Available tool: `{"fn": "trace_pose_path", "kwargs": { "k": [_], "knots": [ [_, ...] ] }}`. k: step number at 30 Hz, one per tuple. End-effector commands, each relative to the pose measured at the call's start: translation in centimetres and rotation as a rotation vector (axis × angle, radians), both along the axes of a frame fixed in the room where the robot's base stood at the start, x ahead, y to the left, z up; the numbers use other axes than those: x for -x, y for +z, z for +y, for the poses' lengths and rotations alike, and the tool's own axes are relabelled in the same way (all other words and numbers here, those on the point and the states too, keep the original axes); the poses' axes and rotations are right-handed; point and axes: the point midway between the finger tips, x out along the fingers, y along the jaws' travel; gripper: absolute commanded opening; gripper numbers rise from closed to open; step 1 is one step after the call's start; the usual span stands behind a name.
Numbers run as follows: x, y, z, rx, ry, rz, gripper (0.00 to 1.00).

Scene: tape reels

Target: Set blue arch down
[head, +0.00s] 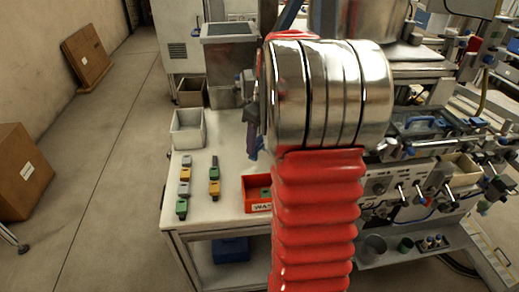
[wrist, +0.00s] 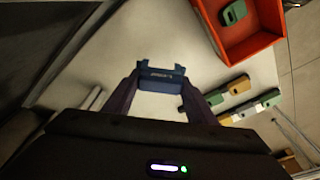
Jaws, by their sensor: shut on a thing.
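The blue arch (wrist: 161,77) is gripped between the two dark purple fingers of my gripper (wrist: 160,86) in the wrist view. White tabletop shows behind it. In the head view, my gripper (head: 252,140) is partly hidden behind my arm, and a small bit of the blue arch (head: 254,155) shows at its lower end. It is over the white table (head: 212,143), behind the red bin (head: 256,207). I cannot tell whether the arch touches the table.
The red bin also shows in the wrist view (wrist: 254,48), with a green piece (wrist: 234,13) inside. Rows of grey, yellow and green blocks (head: 184,188) lie on the table's left part. A grey bin (head: 187,143) stands behind them. Table surface between is clear.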

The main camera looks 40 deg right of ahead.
Motion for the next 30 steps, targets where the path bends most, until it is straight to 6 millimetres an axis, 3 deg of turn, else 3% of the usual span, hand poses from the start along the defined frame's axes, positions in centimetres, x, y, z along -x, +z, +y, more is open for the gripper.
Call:
{"fn": "trace_pose_path", "kwargs": {
  "k": [8,18,29,30],
  "knots": [
    [0.0,-0.2,0.0,-0.001,0.0,0.001,0.27],
    [0.0,-4.0,0.0,-0.001,0.0,0.001,0.27],
    [0.0,-4.3,0.0,-0.001,0.001,0.0,0.27],
    [0.0,-4.3,0.0,-0.001,0.001,0.001,0.51]
  ]
}}
